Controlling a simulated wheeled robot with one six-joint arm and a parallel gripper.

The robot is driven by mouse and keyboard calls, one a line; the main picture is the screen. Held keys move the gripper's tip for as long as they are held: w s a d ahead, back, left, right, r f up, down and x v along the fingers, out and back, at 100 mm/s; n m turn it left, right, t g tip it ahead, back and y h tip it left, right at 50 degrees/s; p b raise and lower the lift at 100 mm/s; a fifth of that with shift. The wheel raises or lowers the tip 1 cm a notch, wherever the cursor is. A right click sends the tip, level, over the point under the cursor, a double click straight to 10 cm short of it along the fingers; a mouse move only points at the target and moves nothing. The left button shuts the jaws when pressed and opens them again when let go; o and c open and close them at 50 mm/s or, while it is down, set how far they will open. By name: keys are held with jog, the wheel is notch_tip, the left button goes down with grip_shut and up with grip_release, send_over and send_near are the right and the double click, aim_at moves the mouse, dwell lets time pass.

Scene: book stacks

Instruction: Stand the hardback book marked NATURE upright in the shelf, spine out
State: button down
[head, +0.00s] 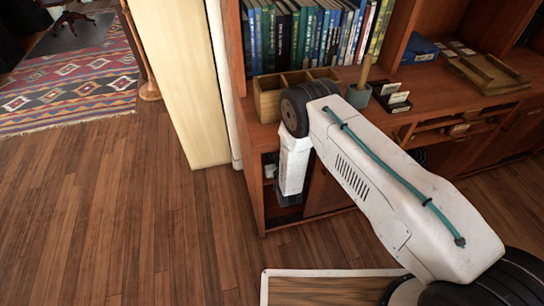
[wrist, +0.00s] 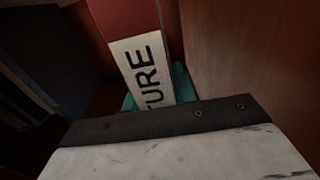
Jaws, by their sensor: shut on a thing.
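The NATURE book (wrist: 122,18) is dark red with a white label; only the letters TURE show in the wrist view. My gripper (wrist: 158,96) is shut on it, with teal finger pads beside the label. The label side faces my wrist camera and the book looks slightly tilted in that view. A brown wooden panel (wrist: 240,50) stands close on its right. In the head view my gripper (head: 288,203) points down at the low open compartment of the wooden shelf (head: 248,190). The book is hidden there, and I cannot tell whether it touches the shelf floor.
Dark shapes and a pale strip (wrist: 28,88) lie left of the book. Wooden floor (head: 150,220) is free at left.

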jog(key=shift+w+a+f, duration=0.15)
jog(key=shift+f, duration=0.45)
jog(key=shift+w+a+f, duration=0.1)
jog(key=shift+w+f, duration=0.1)
jog(key=shift+f, duration=0.35)
jog(key=shift+w+a+f, duration=0.15)
jog(key=shift+f, duration=0.45)
jog(key=shift+f, duration=0.1)
jog(key=c, duration=1.1)
grip_release()
jog(key=shift+f, duration=0.1)
jog(key=shift+s, duration=0.15)
jog(key=v, duration=1.2)
jog(key=shift+r, duration=0.2)
